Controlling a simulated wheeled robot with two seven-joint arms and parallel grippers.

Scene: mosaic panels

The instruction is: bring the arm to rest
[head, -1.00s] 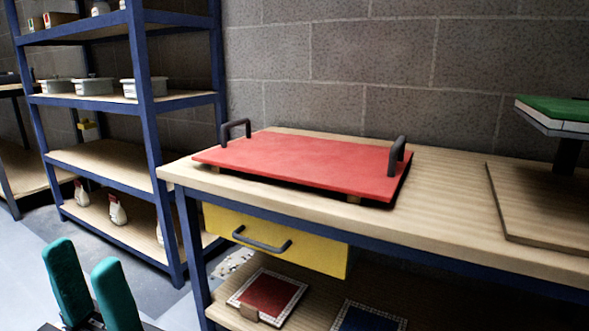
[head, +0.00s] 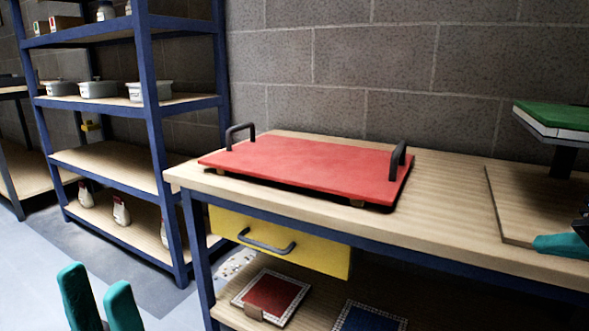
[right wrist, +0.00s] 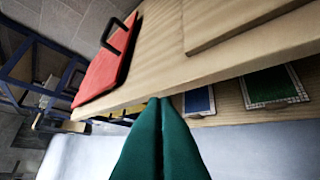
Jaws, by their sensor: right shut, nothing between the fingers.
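My left gripper (head: 95,298) shows at the bottom left of the head view, its two teal fingers apart with nothing between them, in front of the shelf rack. My right gripper (head: 560,246) enters the head view at the right edge, in front of the wooden board on the workbench; only part of it shows there. In the right wrist view its teal fingers (right wrist: 160,125) are together and empty, near the workbench's front edge.
The workbench (head: 440,222) carries a red panel (head: 305,165) with two dark handles and a stand with a green-topped panel (head: 556,114). A yellow drawer (head: 330,256) is closed below. Red (head: 271,294) and blue (head: 368,318) mosaic panels lie on the lower shelf. A blue shelf rack (head: 150,130) stands left.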

